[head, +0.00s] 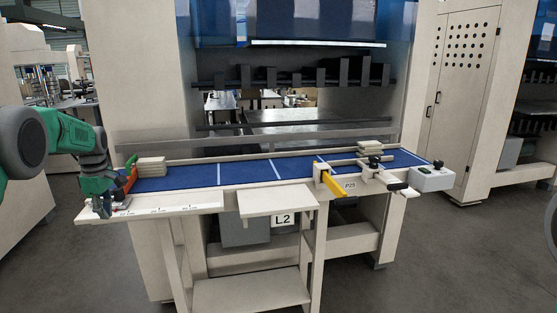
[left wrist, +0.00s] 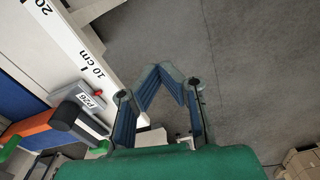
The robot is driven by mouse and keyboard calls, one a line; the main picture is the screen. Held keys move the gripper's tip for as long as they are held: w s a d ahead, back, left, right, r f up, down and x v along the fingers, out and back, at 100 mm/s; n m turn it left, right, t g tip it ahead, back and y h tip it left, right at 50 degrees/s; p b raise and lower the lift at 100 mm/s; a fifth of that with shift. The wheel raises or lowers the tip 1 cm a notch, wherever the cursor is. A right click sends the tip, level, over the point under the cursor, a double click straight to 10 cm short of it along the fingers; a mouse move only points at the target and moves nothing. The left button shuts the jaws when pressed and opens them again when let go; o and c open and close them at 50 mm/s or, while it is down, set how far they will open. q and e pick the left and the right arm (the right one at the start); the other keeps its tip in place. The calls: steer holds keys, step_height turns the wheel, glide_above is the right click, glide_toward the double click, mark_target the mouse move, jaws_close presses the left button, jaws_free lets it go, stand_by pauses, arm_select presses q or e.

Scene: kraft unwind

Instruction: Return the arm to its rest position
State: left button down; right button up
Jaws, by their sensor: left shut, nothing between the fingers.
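My left arm comes in from the left in the head view, green with dark grey joints. My left gripper (head: 104,208) points down at the left end of the long bench, by its front edge. In the left wrist view, the left gripper's (left wrist: 168,72) blue-padded fingers meet at the tips, with nothing between them. Below the fingers are the grey floor and the bench edge with its ruler marks (left wrist: 92,68). My right gripper is not in view.
The bench has a blue bed (head: 245,173) with a stack of pale boards (head: 151,167) at left. An orange and black part (left wrist: 45,124) is close to the left gripper. Open floor lies in front.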

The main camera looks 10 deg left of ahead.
arm_select(q)
steer(key=s+d+f+m+b, duration=0.25)
steer(key=d+f, duration=0.25)
steer(key=f, duration=0.5)
steer(key=s+d+f+m+b, duration=0.1)
steer(key=s+d+f+m, duration=0.25)
steer(key=d+f, duration=0.4)
steer(key=s+d+f+m+b, duration=0.2)
steer(key=s+d+f+m, duration=0.15)
steer(key=f, duration=0.85)
steer(key=s+d+f+m+b, duration=0.45)
steer(key=s+d+f, duration=0.35)
steer(key=s+d, duration=0.45)
steer(key=s+d+m+b, duration=0.1)
steer(key=s+d+m, duration=0.2)
steer(key=s, duration=0.5)
steer(key=s+d+m+b, duration=0.1)
steer(key=s+d+m, duration=0.3)
steer(key=s, duration=0.5)
steer(key=shift+s+m+t, duration=0.2)
steer(key=shift+m+t, duration=0.1)
